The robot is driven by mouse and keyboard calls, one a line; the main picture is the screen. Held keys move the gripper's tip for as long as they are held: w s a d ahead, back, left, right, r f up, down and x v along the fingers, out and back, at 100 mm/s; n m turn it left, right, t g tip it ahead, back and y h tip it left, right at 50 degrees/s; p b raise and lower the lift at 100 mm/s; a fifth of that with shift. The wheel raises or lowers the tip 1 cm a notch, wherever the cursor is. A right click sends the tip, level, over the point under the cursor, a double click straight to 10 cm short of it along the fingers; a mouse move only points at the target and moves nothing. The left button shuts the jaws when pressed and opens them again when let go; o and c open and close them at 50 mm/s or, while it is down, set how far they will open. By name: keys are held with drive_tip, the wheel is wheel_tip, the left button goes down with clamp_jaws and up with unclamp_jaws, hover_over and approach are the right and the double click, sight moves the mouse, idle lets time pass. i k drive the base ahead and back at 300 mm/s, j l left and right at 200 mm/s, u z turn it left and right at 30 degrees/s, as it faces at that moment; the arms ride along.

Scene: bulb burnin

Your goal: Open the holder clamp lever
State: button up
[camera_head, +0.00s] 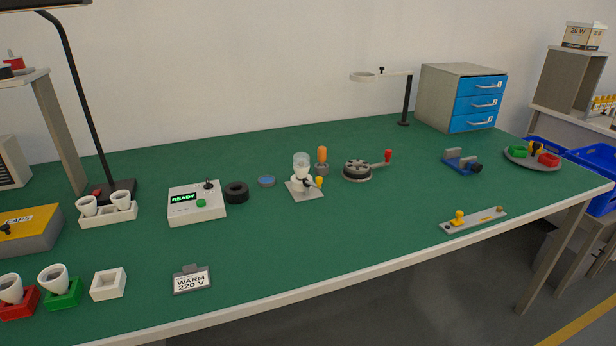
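A white bulb holder (299,184) stands on a light square base plate near the middle of the green table. A clear glass bulb (301,161) sits upright at its top. A dark clamp part is on the holder's right side, with a small yellow-tipped lever (319,181) beside it. At this size I cannot tell whether the clamp is open or closed. My gripper is not in view.
An orange-handled tool (322,158) stands close behind the holder. A round dark fixture (357,170) with a red-knobbed crank is to its right. A blue-topped disc (266,181), black ring (237,192) and READY box (197,203) are to its left.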

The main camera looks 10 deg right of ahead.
sight(307, 184)
drive_tip(key=j+z, duration=0.3)
drive_tip(key=j, duration=0.7)
drive_tip(key=i, duration=0.95)
